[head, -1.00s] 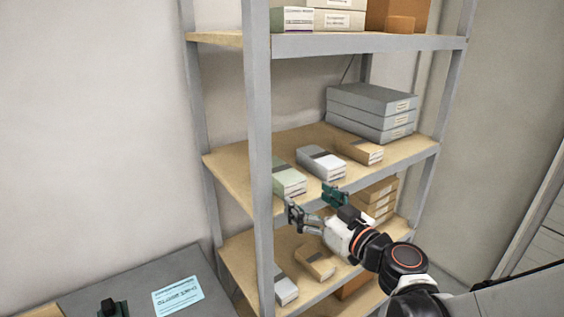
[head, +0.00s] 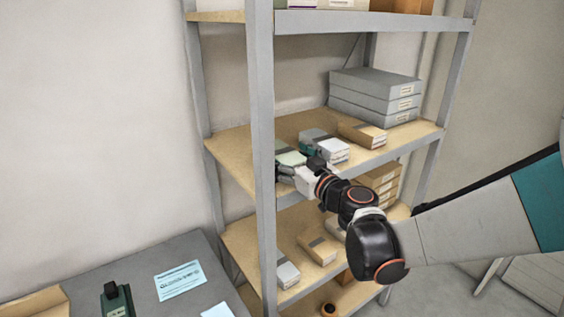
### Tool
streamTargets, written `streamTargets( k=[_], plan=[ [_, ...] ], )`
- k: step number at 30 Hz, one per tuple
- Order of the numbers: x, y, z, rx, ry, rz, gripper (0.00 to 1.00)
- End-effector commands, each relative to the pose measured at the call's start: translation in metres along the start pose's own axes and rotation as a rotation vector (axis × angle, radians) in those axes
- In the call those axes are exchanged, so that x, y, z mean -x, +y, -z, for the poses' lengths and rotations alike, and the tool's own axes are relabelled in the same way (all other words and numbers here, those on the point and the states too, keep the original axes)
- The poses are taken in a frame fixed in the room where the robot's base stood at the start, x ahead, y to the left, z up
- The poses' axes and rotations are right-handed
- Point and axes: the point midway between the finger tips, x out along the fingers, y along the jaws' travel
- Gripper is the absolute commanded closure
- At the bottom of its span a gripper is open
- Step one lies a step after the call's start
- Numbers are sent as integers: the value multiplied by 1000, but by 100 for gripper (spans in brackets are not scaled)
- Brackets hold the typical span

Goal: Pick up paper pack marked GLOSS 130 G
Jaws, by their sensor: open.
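Three paper packs lie on the middle shelf (head: 238,150): a pale green one (head: 290,157) at the left, a white one with a dark band (head: 331,153) in the middle, and a brown one (head: 362,134) at the right. Their print is too small to read, so I cannot tell which is GLOSS 130 G. My gripper (head: 293,171) is open at the front end of the pale green pack. My wrist hides part of the fingers and the pack's front, so I cannot tell whether they touch.
Grey flat boxes (head: 374,97) are stacked at the back right of the shelf. An upright post (head: 260,160) stands just left of my gripper. The lower shelf holds a white pack (head: 287,275), a brown pack (head: 318,249) and stacked brown boxes (head: 380,178). A grey table (head: 150,265) is at lower left.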

Motion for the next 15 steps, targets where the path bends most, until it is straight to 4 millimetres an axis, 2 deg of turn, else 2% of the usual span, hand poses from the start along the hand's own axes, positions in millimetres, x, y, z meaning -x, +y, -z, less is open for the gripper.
streamTargets(
  k=[5, 13, 15],
  plan=[
    [-19, 0, -1, 0, 0, 0, 18],
    [-22, 0, 0, 0, 0, -1, 18],
    [-22, 0, 0, 0, 0, -1, 34]
  ],
)
